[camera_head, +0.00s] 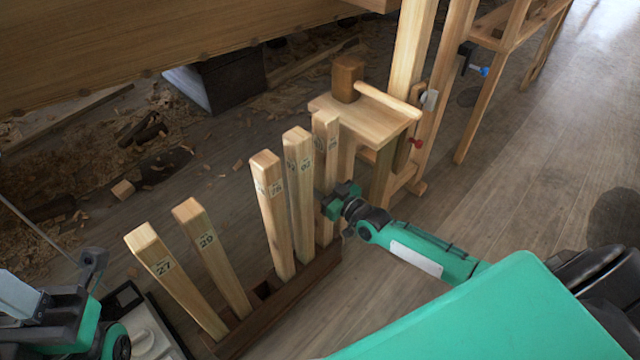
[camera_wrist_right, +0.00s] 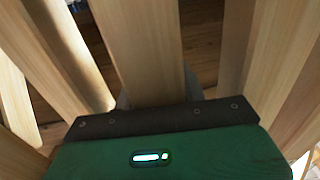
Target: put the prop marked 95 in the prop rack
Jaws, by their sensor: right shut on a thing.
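The prop rack (camera_head: 318,270) is a long dark wooden base on the floor, with several tall pale wooden props upright or leaning in it. Two props at the left are marked 27 (camera_head: 160,262) and 29 (camera_head: 205,245). Two more stand farther along, one in front (camera_head: 272,210) and one behind it (camera_head: 299,180). My right gripper (camera_head: 340,203) is shut on the rightmost prop (camera_head: 326,150); its number is too small to read surely. In the right wrist view the held prop (camera_wrist_right: 140,45) rises between the fingers. My left gripper (camera_head: 92,262) is at the left edge, away from the props; its jaws are unclear.
A small wooden stand (camera_head: 365,120) with a brown block (camera_head: 347,78) on top is just behind the held prop. Wooden posts (camera_head: 410,60) rise beside it. The plank hull (camera_head: 160,40) overhangs the back left. Shavings litter the floor there; the right floor is mostly clear.

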